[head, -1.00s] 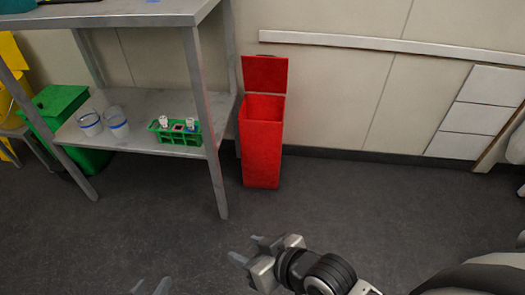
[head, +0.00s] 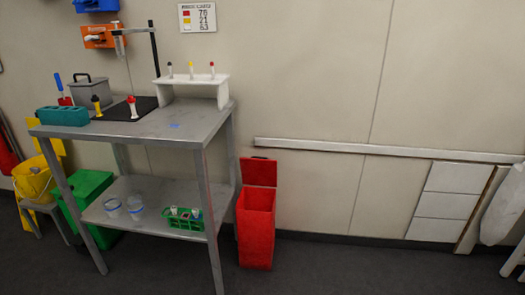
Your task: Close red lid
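A tall red bin (head: 256,232) stands on the floor against the wall, just right of the metal table. Its red lid (head: 259,172) is open and stands upright at the back, toward the wall. The bin's top opening faces up and looks empty from here, though its inside is mostly hidden. Neither of my grippers shows in the head view now.
A metal table (head: 190,128) with a lower shelf stands left of the bin, its right legs close to it. A green bin (head: 88,190) and a yellow bucket (head: 33,180) are further left. The floor right of the red bin (head: 370,268) is clear.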

